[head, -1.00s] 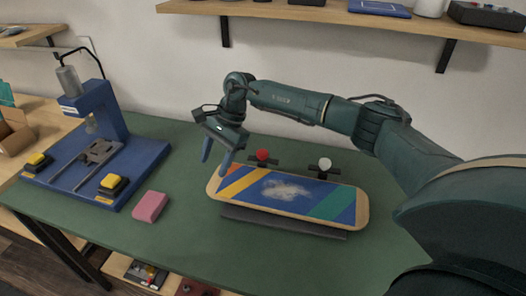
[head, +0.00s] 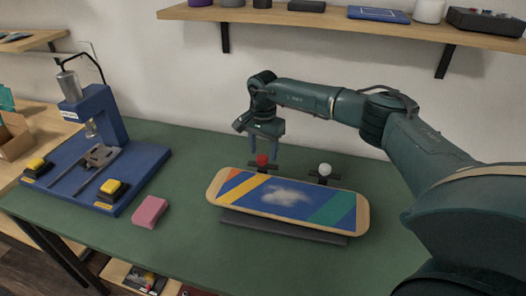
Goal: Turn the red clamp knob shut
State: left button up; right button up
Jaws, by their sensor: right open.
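The red clamp knob (head: 262,160) sits on a dark clamp at the back edge of the skateboard deck (head: 240,203), left of the white knob (head: 325,170). My right gripper (head: 263,154) is open, pointing down, with its two fingers apart on either side of the red knob in this view. I cannot tell whether the fingers touch it. The deck has colored stripes and a pale patch in its middle, and it rests on a dark support. My left gripper is not in view.
A blue press (head: 97,120) with yellow buttons stands on the left of the green table (head: 180,245). A pink block (head: 150,212) lies between press and deck. A wooden shelf (head: 330,19) with several items is on the wall above. The front of the table is clear.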

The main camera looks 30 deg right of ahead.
jog(key=shift+f, duration=0.8)
jog(key=shift+c, duration=0.3)
jog(key=c, duration=0.9)
